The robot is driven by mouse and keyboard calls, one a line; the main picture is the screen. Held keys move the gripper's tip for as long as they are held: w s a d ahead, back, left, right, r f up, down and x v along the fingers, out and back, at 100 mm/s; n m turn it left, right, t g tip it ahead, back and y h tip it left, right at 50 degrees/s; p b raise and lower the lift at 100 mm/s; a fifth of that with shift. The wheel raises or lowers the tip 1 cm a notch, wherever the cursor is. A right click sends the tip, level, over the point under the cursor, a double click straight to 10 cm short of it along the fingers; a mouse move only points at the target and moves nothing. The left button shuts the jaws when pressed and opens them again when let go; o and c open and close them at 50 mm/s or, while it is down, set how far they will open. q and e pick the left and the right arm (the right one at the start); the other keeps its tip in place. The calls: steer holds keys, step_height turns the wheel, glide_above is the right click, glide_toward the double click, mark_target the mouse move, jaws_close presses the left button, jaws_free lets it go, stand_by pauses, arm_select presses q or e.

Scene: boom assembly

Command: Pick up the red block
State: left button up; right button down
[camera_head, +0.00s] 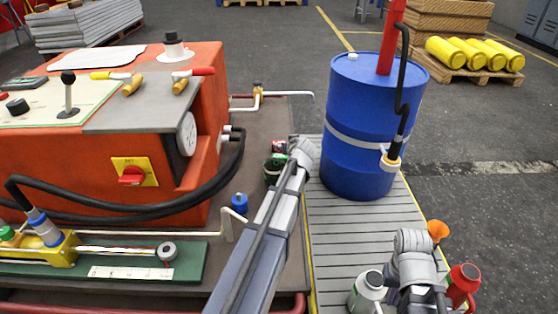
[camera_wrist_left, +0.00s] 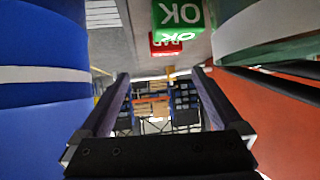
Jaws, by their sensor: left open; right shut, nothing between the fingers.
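The red block (camera_wrist_left: 165,43) has white lettering and shows in the left wrist view, beyond the fingertips, partly behind a green block (camera_wrist_left: 178,16) marked OK. A small red and white shape (camera_head: 279,146) beside my left wrist in the head view is probably the red block. My left gripper (camera_wrist_left: 160,83) is open and empty, with its fingers apart. In the head view its fingers are hidden by the arm. My right gripper (camera_head: 412,292) is low at the right over the slatted deck, shut and empty; its fingertips are hard to make out.
A blue barrel (camera_head: 357,165) stands close right of my left wrist. An orange machine (camera_head: 60,165) with black hoses is at the left. A white and green bottle (camera_head: 368,291) and a red bottle (camera_head: 464,283) flank my right gripper. The slatted deck (camera_head: 345,232) between is clear.

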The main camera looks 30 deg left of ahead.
mark_target(279, 143)
arm_select(q)
steer(key=shift+w+a+f+b, duration=0.2)
steer(key=shift+a+f+b, duration=0.2)
steer(key=shift+a, duration=0.15)
steer(key=shift+w+a+f+b, duration=0.15)
steer(key=shift+a+f+b, duration=0.15)
steer(key=shift+a, duration=0.2)
steer(key=shift+b+x, duration=1.85)
steer(key=shift+x, duration=2.15)
arm_select(e)
steer(key=shift+f, duration=3.1)
arm_select(q)
steer(key=shift+r, duration=0.2)
arm_select(e)
steer(key=shift+r, duration=0.1)
arm_select(q)
steer(key=c, duration=1.2)
steer(key=shift+r, duration=0.1)
steer(key=shift+c, duration=0.2)
arm_select(e)
steer(key=shift+r, duration=0.1)
